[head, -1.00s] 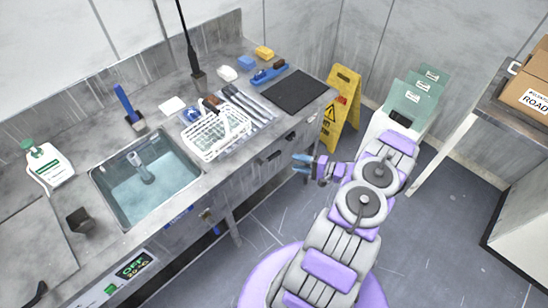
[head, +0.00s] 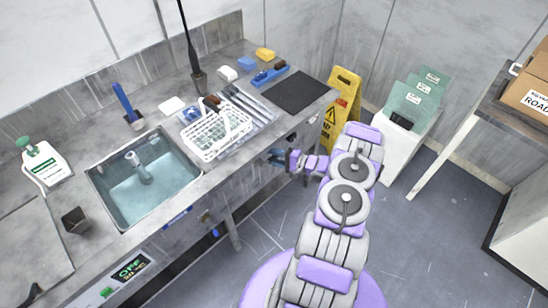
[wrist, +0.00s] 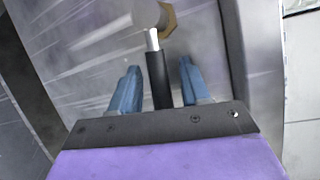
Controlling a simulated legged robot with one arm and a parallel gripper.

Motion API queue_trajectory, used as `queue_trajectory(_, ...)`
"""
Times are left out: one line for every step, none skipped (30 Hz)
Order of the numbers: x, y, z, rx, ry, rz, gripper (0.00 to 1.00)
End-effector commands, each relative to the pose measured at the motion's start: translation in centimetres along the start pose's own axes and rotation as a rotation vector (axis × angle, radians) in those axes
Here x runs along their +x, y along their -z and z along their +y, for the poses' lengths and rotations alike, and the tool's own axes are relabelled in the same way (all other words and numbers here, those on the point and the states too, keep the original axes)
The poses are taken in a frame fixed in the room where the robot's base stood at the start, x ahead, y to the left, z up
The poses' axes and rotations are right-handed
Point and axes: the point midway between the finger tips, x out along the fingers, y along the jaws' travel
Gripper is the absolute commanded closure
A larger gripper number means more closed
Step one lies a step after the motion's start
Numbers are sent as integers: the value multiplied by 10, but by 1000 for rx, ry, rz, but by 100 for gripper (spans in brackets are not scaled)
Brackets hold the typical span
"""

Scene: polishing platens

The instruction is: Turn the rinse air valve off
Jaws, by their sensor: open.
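The valve shows in the wrist view as a black lever handle (wrist: 158,80) on a bright metal stem, below a grey round body and a brass-coloured hex nut (wrist: 170,17). My gripper (wrist: 159,66) is open, with one blue finger on each side of the black handle. Gaps show between the handle and both fingers. In the head view my gripper (head: 274,157) is at the front face of the counter, below the dark mat. There the arm's end hides most of the valve.
The counter holds a sink (head: 145,185), a white basket (head: 215,133) and a dark mat (head: 296,92). A yellow wet-floor sign (head: 342,110) stands close behind my arm. A white bin with green panels (head: 408,140) is to its right. Open floor lies at lower right.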

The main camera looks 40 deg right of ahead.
Motion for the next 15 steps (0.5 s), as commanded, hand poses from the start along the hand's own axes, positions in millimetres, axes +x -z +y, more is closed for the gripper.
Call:
queue_trajectory(0, 0, 0, 0, 0, 0, 54)
queue_trajectory(0, 0, 0, 0, 0, 0, 56)
queue_trajectory(0, 0, 0, 0, 0, 0, 60)
queue_trajectory(0, 0, 0, 0, 0, 0, 63)
queue_trajectory(0, 0, 0, 0, 0, 0, 66)
queue_trajectory(0, 0, 0, 0, 0, 0, 70)
queue_trajectory(0, 0, 0, 0, 0, 0, 73)
queue_trajectory(0, -1, 0, 0, -1, 0, 76)
queue_trajectory(0, -2, 0, -1, -1, 1, 79)
queue_trajectory(1, -3, 0, -2, -1, 1, 82)
queue_trajectory(1, -3, 0, -2, -2, 1, 85)
queue_trajectory(2, -4, 0, -3, -2, 0, 89)
queue_trajectory(2, -5, -1, -3, -2, 0, 92)
queue_trajectory(2, -5, -1, -3, -2, -1, 95)
queue_trajectory(2, -6, -1, -3, -3, -2, 99)
